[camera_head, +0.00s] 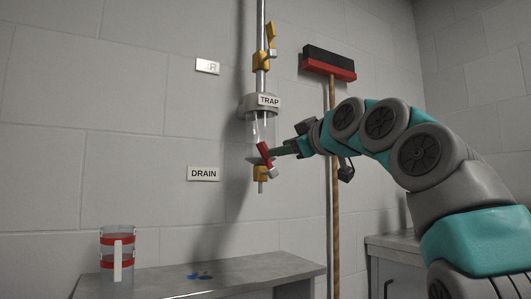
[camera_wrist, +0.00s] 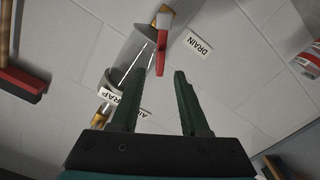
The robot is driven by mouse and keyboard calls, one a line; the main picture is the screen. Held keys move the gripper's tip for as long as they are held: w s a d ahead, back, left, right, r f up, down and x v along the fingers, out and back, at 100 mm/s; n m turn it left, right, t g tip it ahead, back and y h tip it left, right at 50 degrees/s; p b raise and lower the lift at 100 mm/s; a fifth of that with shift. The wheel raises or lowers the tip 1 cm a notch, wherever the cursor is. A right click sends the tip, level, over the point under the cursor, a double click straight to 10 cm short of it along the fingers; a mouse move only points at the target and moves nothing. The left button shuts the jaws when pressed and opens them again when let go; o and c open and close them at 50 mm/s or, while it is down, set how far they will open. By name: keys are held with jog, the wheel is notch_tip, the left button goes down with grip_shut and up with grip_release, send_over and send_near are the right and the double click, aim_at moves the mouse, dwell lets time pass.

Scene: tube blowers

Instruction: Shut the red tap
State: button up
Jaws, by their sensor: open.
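The red tap handle (camera_head: 264,152) sits on a yellow valve body (camera_head: 260,172) below the clear trap bowl (camera_head: 262,128). In the head view the handle is tilted, its upper end leaning left. My gripper (camera_head: 275,153) reaches in from the right, close to the handle, and partly overlaps the valve there. In the wrist view my gripper (camera_wrist: 159,72) is open, with two green fingers apart. The red handle (camera_wrist: 160,56) shows just beyond the fingertips, in line with the gap between them. Contact cannot be told.
A yellow tap (camera_head: 264,60) is on the pipe above the TRAP label (camera_head: 269,101). A DRAIN sign (camera_head: 204,174) is on the wall. A red-banded jug (camera_head: 117,256) stands on the bench (camera_head: 250,273), beside blue spots. A broom (camera_head: 335,190) hangs behind my arm.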

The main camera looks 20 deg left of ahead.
aim_at(267, 149)
jog(key=p+x, duration=0.1)
jog(key=x, duration=0.1)
jog(key=p+x, duration=0.2)
jog(key=r+p+x, duration=0.1)
jog(key=x, duration=0.1)
jog(key=shift+a, duration=0.35)
jog(key=shift+w+a+f+p, duration=0.2)
jog(key=shift+w+a+p, duration=0.2)
jog(key=shift+a+p, duration=0.1)
jog(key=shift+c, duration=0.2)
grip_shut()
jog(key=shift+f, duration=0.1)
dwell(0.4)
